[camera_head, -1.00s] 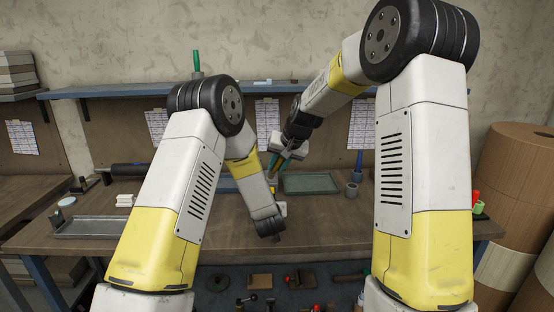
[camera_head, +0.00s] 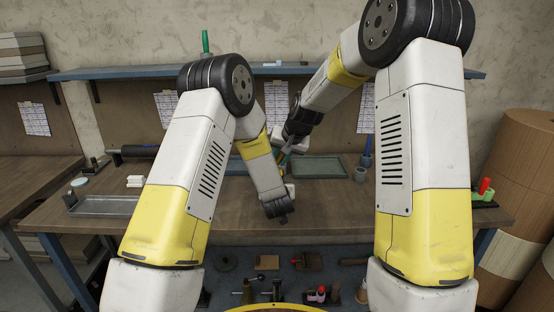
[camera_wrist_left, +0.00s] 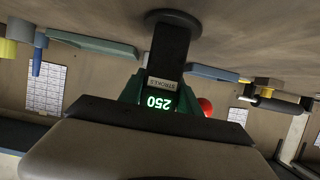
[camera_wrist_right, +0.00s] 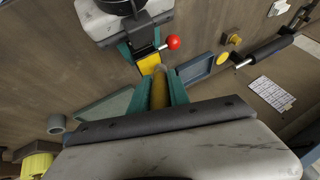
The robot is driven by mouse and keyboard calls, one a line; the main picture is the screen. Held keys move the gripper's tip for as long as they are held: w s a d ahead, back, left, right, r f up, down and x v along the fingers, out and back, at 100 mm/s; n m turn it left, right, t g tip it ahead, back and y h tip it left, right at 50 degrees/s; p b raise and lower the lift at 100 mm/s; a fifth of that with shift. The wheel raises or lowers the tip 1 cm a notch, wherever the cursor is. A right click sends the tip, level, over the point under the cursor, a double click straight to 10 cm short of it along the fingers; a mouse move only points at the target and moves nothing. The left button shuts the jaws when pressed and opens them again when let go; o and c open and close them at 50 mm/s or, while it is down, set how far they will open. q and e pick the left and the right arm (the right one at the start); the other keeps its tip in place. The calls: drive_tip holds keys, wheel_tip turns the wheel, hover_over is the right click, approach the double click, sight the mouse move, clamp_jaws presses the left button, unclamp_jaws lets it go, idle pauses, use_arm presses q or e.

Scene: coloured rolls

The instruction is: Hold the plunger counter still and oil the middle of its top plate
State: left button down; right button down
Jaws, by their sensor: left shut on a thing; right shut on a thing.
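The plunger counter (camera_wrist_left: 170,52) is a dark upright body with a STROKES label, a lit 250 display and a red ball knob. It appears upside down in the left wrist view. My left gripper (camera_wrist_left: 160,92) is shut on it, green fingers at both sides. In the right wrist view its yellow top plate (camera_wrist_right: 150,65) shows beyond my right gripper (camera_wrist_right: 160,78). That gripper is shut on a brass-coloured cylindrical oiler (camera_wrist_right: 159,98), pointing toward the plate. The tip is close to the plate; I cannot tell whether they touch. In the head view my arms largely hide both things.
A grey-green tray (camera_head: 318,168) lies right of the grippers on the workbench (camera_head: 340,215). A grey cup (camera_head: 360,174) stands beside it. The bench front is mostly clear.

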use_arm(q)
drive_tip(key=shift+s+f, duration=0.15)
drive_tip(key=shift+f, duration=0.15)
use_arm(e)
wheel_tip(320, 180, up, 8)
drive_tip(key=d, duration=0.2)
idle(0.4)
drive_tip(key=shift+d, duration=0.1)
drive_tip(key=s+d+r, duration=0.4)
drive_tip(key=d, duration=0.1)
drive_tip(key=shift+s, duration=0.4)
idle(1.0)
use_arm(q)
drive_tip(key=shift+c, duration=0.9)
unclamp_jaws()
drive_tip(key=shift+r, duration=0.2)
drive_tip(key=shift+o, duration=0.9)
